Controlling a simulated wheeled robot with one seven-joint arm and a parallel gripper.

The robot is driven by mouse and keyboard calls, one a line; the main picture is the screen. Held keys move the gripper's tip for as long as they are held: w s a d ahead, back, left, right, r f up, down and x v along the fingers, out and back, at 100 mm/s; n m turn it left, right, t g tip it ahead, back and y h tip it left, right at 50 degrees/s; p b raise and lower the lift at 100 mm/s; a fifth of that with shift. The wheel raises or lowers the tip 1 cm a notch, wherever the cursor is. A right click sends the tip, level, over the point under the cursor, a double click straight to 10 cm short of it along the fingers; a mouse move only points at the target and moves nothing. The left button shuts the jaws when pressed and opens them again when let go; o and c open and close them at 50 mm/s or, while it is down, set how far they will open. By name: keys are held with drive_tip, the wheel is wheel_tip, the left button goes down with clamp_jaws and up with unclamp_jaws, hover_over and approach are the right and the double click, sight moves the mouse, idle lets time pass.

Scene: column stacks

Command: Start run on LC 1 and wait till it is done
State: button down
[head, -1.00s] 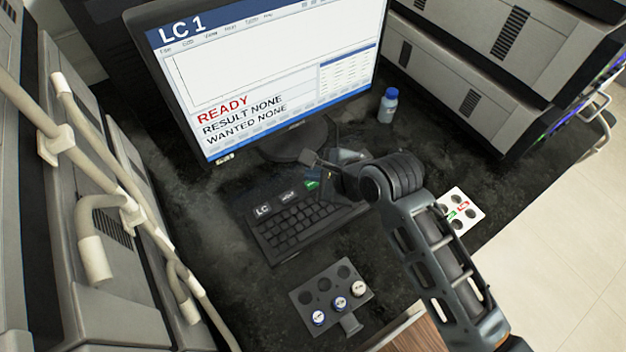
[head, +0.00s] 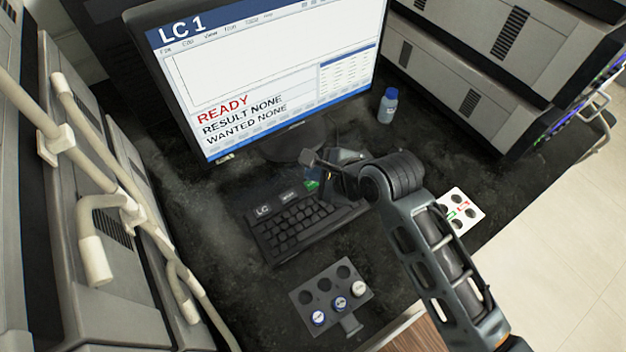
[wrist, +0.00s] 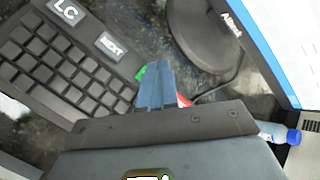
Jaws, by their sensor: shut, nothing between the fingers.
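The LC 1 monitor (head: 265,75) stands at the back and reads READY in red, with RESULT NONE and WANTED NONE below. In front of it lies a black keyboard (head: 295,228) with an LC label and a second white label. A green key (head: 312,184) sits at its top edge; in the wrist view the green key (wrist: 141,73) shows just beside the fingertips. A bit of red (wrist: 184,101) shows on the fingers' other side. My gripper (wrist: 155,68) is shut and empty, close over the green key. I cannot tell whether it touches.
A dark rack (head: 304,298) with several capped vials stands in front of the keyboard. A white holder (head: 461,211) with green and red marks lies at right. A blue-capped bottle (head: 388,106) stands right of the monitor. Grey instruments flank the bench.

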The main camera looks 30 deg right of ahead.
sight(316, 186)
drive_tip(key=shift+f, duration=0.15)
drive_tip(key=shift+f, duration=0.3)
drive_tip(key=shift+f, duration=0.4)
idle(0.7)
idle(0.4)
drive_tip(key=shift+r+p, duration=0.9)
drive_tip(key=shift+p, duration=0.3)
wheel_tip(316, 186, up, 3)
drive_tip(key=shift+f+p, duration=0.1)
drive_tip(key=shift+p, duration=1.05)
drive_tip(key=shift+r, duration=1.05)
idle(2.5)
